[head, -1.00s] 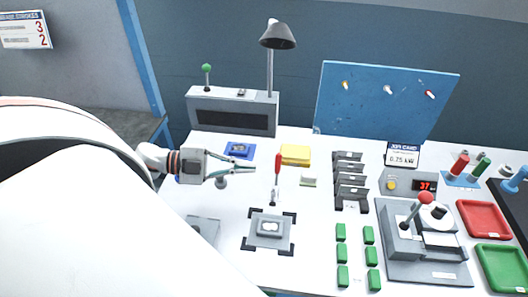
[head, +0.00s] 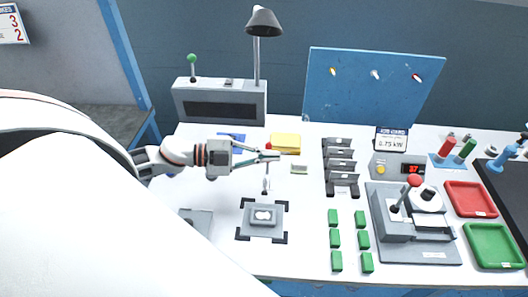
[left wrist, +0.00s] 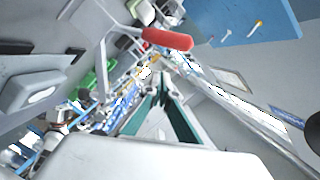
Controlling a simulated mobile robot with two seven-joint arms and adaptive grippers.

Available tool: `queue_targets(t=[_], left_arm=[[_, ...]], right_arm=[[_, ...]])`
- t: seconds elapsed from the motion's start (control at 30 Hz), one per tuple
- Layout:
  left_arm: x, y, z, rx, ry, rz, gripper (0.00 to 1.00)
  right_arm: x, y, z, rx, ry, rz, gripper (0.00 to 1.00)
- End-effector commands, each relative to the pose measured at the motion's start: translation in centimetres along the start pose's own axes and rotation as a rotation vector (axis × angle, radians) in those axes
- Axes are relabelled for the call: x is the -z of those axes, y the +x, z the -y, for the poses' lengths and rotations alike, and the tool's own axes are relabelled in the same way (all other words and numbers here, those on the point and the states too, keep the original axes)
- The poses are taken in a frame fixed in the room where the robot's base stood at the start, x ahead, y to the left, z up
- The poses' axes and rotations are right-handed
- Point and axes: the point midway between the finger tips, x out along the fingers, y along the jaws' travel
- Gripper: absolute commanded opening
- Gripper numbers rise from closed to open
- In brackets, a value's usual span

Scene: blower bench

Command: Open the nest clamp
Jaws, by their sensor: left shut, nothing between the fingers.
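The nest (head: 262,217) is a grey plate with a pale part on it, between black corner marks on the bench. The nest clamp stands behind it, with its post (head: 266,184) upright. Its red handle is mostly hidden behind my left gripper (head: 274,156) in the head view; the handle shows clearly in the left wrist view (left wrist: 167,39). My left gripper is shut and empty, level with the handle and pointing right. In the left wrist view its teal fingers (left wrist: 162,82) are below the handle. I cannot tell whether they touch it. My right gripper is not in view.
A yellow block (head: 286,142) and a small pale block (head: 299,169) lie behind and right of the clamp. Dark brackets (head: 341,167) stand in a row to the right. Several green blocks (head: 334,238) and a lever press (head: 412,225) are further right.

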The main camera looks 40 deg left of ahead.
Motion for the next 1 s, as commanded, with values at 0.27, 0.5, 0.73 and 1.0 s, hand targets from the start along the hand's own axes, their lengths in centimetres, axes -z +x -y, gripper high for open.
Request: queue_targets(t=[0.27,0.5,0.73,1.0], left_arm=[[-3.1,-0.6,0.0,0.001,-0.001,0.002,0.0],[-3.8,-1.0,0.0,0.0,0.001,0.0,0.0],[-3.8,-1.0,0.0,0.0,0.001,0.0,0.0],[-4.2,-1.4,0.2,-0.004,-0.011,0.001,0.0]], right_arm=[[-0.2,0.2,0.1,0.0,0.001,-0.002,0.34],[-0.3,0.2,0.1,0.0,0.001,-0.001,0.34],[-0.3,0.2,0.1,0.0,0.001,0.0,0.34],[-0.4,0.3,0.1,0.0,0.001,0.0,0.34]])
